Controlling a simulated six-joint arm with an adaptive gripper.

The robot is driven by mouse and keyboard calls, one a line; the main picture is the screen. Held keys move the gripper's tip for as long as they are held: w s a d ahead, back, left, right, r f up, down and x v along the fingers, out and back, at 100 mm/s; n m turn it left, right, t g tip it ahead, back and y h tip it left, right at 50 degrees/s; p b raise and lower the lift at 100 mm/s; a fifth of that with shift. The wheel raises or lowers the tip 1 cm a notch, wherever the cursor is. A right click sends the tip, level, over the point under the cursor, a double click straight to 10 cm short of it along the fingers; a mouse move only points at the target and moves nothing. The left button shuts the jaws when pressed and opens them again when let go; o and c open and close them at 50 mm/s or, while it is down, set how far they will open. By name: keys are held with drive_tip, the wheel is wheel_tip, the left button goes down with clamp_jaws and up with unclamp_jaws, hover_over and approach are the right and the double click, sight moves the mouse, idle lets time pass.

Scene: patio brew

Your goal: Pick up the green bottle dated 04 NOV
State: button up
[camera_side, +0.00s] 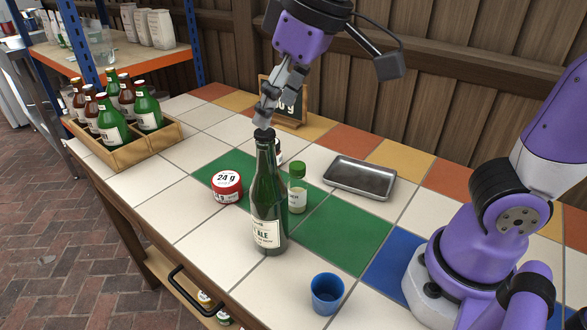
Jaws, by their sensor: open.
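A tall green bottle (268,195) with a dark cap and a cream label reading "ALE" stands upright on the tiled table, at the middle front. No date can be read on it. More green bottles (147,109) stand with brown ones in a wooden crate (130,151) at the left; their labels are too small to read. My gripper (262,124) points down and is open. In the picture its fingertips are just above the tall bottle's cap; I cannot tell whether it is directly above or behind. Nothing shows in its fingers.
A metal tray (360,178) lies to the right, a blue cup (327,293) in front. A small chalkboard (289,112) stands behind my gripper.

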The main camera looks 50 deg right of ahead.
sight(266, 132)
drive_tip(key=x, duration=0.6)
drive_tip(key=shift+w+f, duration=0.2)
drive_tip(key=shift+w, duration=0.05)
clamp_jaws()
